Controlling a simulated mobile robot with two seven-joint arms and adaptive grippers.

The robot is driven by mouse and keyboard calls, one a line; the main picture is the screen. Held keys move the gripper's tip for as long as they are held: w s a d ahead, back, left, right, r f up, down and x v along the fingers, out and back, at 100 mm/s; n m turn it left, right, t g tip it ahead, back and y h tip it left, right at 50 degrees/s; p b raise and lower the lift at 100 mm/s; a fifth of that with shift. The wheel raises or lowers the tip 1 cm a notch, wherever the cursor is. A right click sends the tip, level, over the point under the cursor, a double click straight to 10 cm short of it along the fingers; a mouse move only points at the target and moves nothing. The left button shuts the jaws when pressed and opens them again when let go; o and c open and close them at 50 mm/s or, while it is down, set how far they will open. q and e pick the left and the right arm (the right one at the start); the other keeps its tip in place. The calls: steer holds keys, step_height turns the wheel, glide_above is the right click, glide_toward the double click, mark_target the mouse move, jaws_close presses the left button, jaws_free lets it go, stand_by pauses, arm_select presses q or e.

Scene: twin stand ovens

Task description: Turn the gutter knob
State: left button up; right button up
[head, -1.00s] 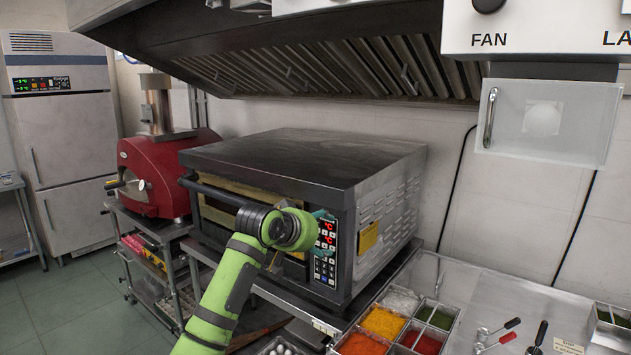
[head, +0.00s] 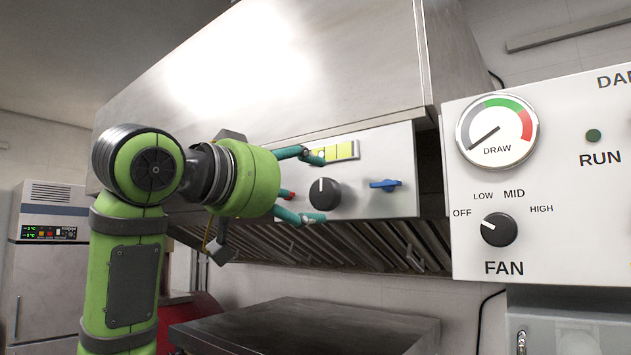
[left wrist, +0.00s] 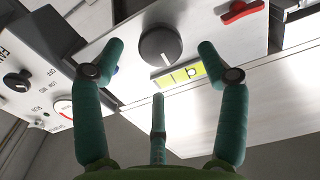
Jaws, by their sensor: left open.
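A black round knob (head: 324,195) with a white pointer line sits on a pale panel (head: 372,160) on the hood front. Its pointer stands about upright in the head view. No gutter label is readable. My left gripper (head: 314,188) is open and empty, its teal fingers reaching toward this knob from the left. In the left wrist view, the knob (left wrist: 159,46) shows between the two upper fingertips, with a gap on both sides. A third finger (left wrist: 158,130) is below. I cannot tell how far the fingertips are from the panel. My right gripper is not in view.
A yellow-green strip (head: 340,151) is above the knob, a blue lever (head: 384,185) right of it, and a red lever (left wrist: 241,12) on its other side. A separate control box with a FAN knob (head: 499,229) and DRAW dial (head: 497,130) stands at right. An oven (head: 300,325) is below.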

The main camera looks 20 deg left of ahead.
mark_target(321, 194)
arm_select(q)
steer(key=p+x, duration=0.1)
steer(key=x, duration=0.2)
steer(key=shift+w+r, duration=0.1)
steer(key=shift+w+d+p, duration=0.15)
steer(key=shift+w+p, duration=0.1)
steer(key=shift+p, duration=0.05)
steer(key=shift+s, duration=0.1)
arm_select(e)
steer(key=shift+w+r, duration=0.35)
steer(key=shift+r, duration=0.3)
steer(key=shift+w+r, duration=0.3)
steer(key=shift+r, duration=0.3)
arm_select(q)
steer(key=shift+c, duration=0.4)
steer(key=c, duration=1.1)
